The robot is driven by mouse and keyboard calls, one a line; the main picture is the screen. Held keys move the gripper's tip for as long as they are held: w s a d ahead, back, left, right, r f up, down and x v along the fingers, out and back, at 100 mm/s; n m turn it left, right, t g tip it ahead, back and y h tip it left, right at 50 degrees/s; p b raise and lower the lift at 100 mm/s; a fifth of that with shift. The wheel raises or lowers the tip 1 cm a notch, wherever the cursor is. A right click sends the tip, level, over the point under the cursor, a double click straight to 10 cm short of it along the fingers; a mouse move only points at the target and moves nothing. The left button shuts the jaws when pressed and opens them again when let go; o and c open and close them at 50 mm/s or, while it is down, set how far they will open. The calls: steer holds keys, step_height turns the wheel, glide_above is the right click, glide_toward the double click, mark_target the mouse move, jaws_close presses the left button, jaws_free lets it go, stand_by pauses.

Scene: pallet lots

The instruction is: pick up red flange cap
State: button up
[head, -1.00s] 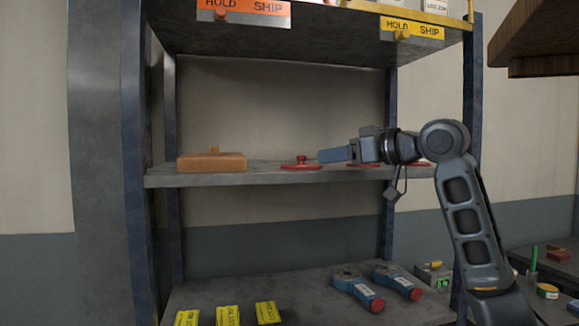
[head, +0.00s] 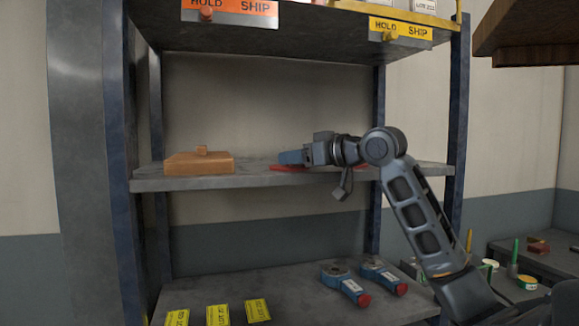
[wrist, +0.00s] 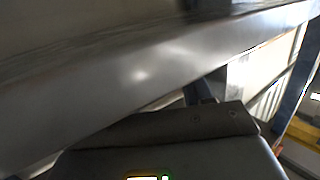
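A red flange cap (head: 287,168) lies on the middle shelf, right of the orange-brown box. In the head view only its low red rim shows, and its top is hidden behind my gripper. My gripper (head: 290,157) points left at shelf height, in front of or over the cap. I cannot tell whether it touches the cap. The fingers look like one blue-grey block from the side, so their opening does not show. The wrist view shows a grey shelf-like edge and a dark part close to the lens, with no cap visible.
An orange-brown box (head: 199,163) with a knob stands on the middle shelf (head: 150,184). An upper shelf (head: 290,38) hangs above. The bottom shelf holds yellow labels (head: 217,314) and two blue-and-red tools (head: 345,285). Blue posts (head: 459,120) bound the rack.

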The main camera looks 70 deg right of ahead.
jaws_close()
stand_by(0.4)
